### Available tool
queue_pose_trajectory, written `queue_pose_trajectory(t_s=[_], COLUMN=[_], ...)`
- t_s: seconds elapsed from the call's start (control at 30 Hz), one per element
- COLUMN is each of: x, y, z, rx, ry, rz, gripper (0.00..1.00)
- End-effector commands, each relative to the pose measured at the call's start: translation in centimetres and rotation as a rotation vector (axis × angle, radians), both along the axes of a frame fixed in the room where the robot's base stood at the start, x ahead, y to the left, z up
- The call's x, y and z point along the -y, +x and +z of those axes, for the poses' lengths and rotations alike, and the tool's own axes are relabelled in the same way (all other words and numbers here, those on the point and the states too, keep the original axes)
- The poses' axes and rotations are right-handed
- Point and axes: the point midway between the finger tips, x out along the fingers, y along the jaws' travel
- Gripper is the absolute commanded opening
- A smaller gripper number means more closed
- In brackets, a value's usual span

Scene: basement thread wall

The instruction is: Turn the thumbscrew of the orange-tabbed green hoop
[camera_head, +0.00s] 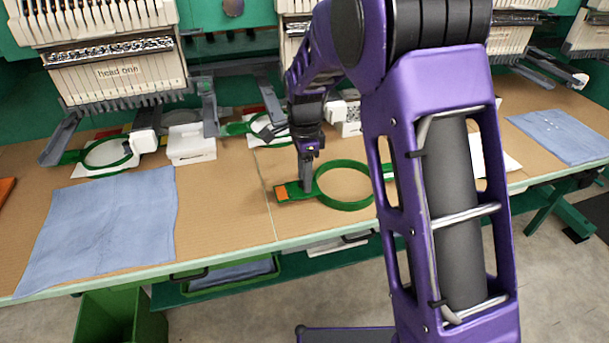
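The green hoop (347,204) with an orange tab (281,193) at its left end lies flat on the tan table. Its right side is partly hidden behind my purple arm. My gripper (306,186) points down at the hoop's left arm, between the orange tab and the ring. The fingertips look to be at or just above the hoop there. The thumbscrew cannot be made out. The fingers are small and seen side-on, so I cannot tell whether they are open, shut or touching the hoop.
Blue cloth (100,225) covers the table's left part; another blue cloth (565,135) lies at far right. A second green hoop (107,153) sits under the machine labelled "head one" (120,72). A white box (190,145) stands near it. Bare table lies left of the orange tab.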

Motion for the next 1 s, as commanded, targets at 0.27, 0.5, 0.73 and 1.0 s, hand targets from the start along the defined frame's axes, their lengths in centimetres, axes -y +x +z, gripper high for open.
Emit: queue_pose_trajectory(t_s=[0.27,0.5,0.73,1.0], x=[-0.01,-0.02,-0.01,0.00], y=[0.02,0.02,0.02,0.01], z=[0.04,0.06,0.08,0.06], rx=[0.000,0.001,0.000,0.000], ry=[0.000,0.000,0.000,0.000], rz=[0.000,0.000,0.022,0.050], gripper=[0.00,0.00,0.00,0.00])
